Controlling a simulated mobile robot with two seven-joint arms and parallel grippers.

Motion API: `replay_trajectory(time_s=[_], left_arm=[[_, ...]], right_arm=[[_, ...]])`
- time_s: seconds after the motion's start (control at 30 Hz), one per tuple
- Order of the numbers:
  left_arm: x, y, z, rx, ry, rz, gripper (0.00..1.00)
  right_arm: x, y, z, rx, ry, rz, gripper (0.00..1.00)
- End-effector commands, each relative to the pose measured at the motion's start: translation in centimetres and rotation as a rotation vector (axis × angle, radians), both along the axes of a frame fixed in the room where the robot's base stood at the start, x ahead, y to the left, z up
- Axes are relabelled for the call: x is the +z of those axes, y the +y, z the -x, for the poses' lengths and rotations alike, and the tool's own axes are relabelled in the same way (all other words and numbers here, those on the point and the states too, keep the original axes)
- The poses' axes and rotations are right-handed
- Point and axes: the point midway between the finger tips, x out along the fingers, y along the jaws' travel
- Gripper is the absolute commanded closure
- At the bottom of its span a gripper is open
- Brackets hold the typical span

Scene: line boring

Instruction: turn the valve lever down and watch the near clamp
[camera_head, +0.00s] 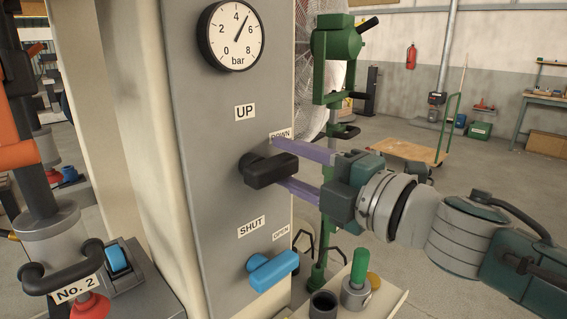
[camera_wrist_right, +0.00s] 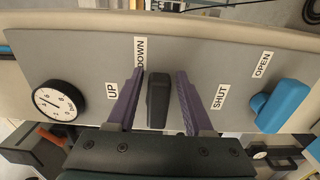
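The black valve lever (camera_head: 270,170) sits on a grey panel (camera_head: 220,190), below the UP label (camera_head: 244,112) and the partly covered DOWN label (camera_head: 281,133). My right gripper (camera_head: 298,168) reaches in from the right. Its purple fingers are apart, one above the lever and one below. In the right wrist view the lever (camera_wrist_right: 158,98) stands between the fingers with a gap on each side. A part marked No. 2 (camera_head: 76,289), with a black handle and red cone, is at lower left; I cannot tell whether it is the near clamp. My left gripper is not in view.
A blue lever (camera_head: 271,269) sits lower on the panel, under SHUT and OPEN labels. The gauge (camera_head: 231,36) above reads between 4 and 6 bar. A tray (camera_head: 388,303) with a green-handled tool is at bottom right. A green machine (camera_head: 335,55) stands behind the panel.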

Motion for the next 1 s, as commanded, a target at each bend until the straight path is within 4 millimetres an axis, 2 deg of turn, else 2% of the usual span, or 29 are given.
replay_trajectory(time_s=[0.1, 0.43, 0.8, 1.0], left_arm=[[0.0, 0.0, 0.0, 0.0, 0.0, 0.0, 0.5], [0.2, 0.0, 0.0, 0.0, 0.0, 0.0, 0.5], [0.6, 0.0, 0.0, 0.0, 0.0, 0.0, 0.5], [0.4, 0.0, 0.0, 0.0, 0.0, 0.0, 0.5]], right_arm=[[0.0, 0.0, 0.0, 0.0, -0.001, 0.001, 0.38], [0.0, -0.6, 0.5, -0.002, -0.001, 0.004, 0.38], [-0.2, -4.9, 5.3, -0.001, 0.001, 0.005, 0.38], [-0.1, -6.5, 7.0, -0.001, 0.0, 0.003, 0.38]])
